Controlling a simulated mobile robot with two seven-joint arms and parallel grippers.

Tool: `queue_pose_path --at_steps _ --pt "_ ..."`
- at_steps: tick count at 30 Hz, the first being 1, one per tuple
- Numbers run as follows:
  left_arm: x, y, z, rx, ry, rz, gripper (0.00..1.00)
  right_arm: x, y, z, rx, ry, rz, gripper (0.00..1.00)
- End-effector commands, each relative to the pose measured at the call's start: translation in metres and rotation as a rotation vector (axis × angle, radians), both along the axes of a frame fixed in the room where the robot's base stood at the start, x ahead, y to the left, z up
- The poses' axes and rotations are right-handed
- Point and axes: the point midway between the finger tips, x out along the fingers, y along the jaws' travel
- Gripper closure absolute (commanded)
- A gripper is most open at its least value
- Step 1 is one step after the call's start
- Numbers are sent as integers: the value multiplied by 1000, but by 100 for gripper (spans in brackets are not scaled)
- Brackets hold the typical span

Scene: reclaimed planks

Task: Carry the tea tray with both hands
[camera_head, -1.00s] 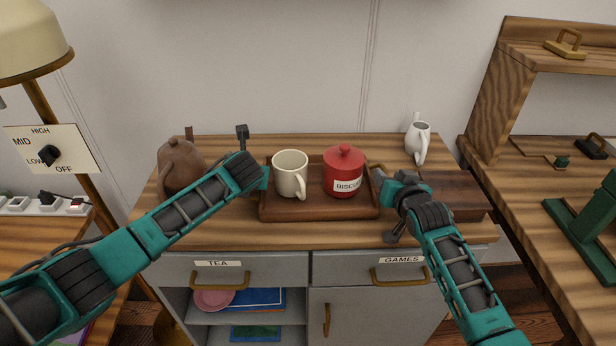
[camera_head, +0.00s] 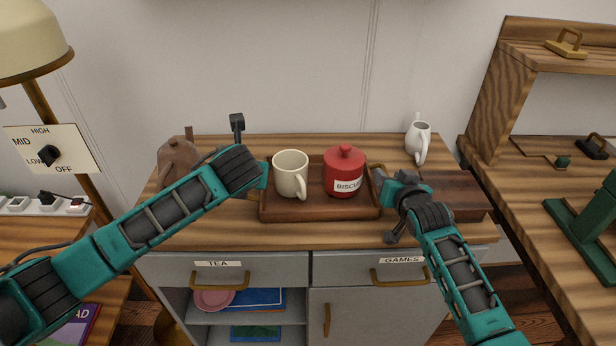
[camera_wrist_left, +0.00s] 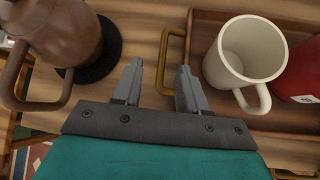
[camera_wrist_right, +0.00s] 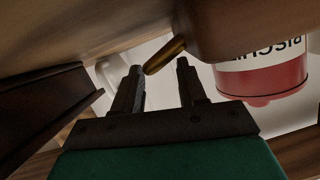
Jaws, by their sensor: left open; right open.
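The brown wooden tea tray (camera_head: 320,208) lies on the cabinet top, carrying a cream mug (camera_head: 290,172) and a red biscuit tin (camera_head: 344,175). My left gripper (camera_wrist_left: 160,72) is open at the tray's left brass handle (camera_wrist_left: 171,62), which shows between its fingers in the left wrist view. In the head view its fingers are mostly hidden by my arm. My right gripper (camera_wrist_right: 160,68) is open at the right brass handle (camera_wrist_right: 165,55), whose end shows between its fingertips. Whether either gripper touches its handle, I cannot tell.
A brown pot (camera_head: 176,158) stands left of the tray, close to my left gripper. A dark wooden box (camera_head: 455,195) sits right of my right gripper. A white jug (camera_head: 419,140) stands behind it. Some cabinet top is clear behind the tray.

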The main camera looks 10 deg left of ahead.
Motion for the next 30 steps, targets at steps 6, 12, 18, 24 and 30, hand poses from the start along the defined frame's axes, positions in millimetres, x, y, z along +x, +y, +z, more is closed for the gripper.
queue_pose_path --at_steps 6,12,18,24,30 --pt "0 0 -4 1 1 1 58 -23 -1 -22 -12 42 6 59" --pt "0 0 -3 1 0 1 58 -42 -6 -9 -12 36 2 59" --pt "0 0 -1 1 0 1 58 -61 -11 9 -8 18 0 59" --pt "0 0 -1 1 0 1 58 -75 -14 24 -5 1 0 59" --pt "0 0 0 1 0 1 58 -82 -16 31 -2 -8 -1 59"
